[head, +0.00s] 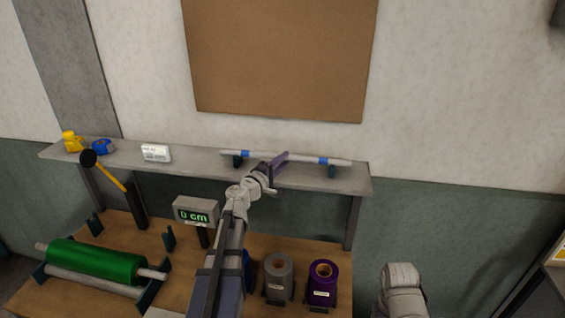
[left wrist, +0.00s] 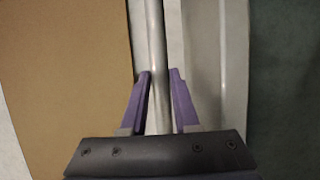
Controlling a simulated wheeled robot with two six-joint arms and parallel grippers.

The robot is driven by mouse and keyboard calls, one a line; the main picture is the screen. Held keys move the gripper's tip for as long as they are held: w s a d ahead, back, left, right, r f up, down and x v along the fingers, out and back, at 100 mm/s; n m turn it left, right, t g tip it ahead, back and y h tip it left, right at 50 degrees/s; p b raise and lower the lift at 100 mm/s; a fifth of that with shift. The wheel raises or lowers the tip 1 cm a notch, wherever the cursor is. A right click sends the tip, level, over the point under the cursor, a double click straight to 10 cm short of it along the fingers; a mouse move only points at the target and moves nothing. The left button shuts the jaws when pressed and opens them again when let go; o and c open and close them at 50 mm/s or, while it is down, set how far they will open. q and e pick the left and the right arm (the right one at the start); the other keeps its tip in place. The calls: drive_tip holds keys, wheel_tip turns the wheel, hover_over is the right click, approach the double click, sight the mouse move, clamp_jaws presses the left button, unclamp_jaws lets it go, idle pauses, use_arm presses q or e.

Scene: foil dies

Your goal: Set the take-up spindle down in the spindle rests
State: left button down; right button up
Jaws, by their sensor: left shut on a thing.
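The take-up spindle (head: 305,159), a thin pale rod with two blue bands, lies level along the wall shelf, at the dark shelf brackets (head: 331,171). I cannot tell whether it touches them. My left gripper (head: 279,160) is shut on the spindle's middle, between the bands. In the left wrist view the rod (left wrist: 155,45) runs between the purple fingers (left wrist: 157,100). On the bench, a pair of dark green rests, one at the back left (head: 95,223) and one nearer the middle (head: 168,238), stands empty. My right gripper is out of view.
A green roll (head: 95,262) lies in brackets at the bench's front left. A yellow lever with black knob (head: 88,158) and a display reading 0 cm (head: 196,212) stand behind. Grey (head: 278,285) and purple (head: 322,290) foil rolls stand right. The shelf (head: 200,164) overhangs the bench.

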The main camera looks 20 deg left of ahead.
use_arm(q)
drive_tip(key=c, duration=0.6)
unclamp_jaws()
drive_tip(key=shift+s, duration=0.1)
drive_tip(key=s, duration=0.5)
drive_tip(key=s+a, duration=0.1)
drive_tip(key=s, duration=0.1)
drive_tip(key=shift+s, duration=0.25)
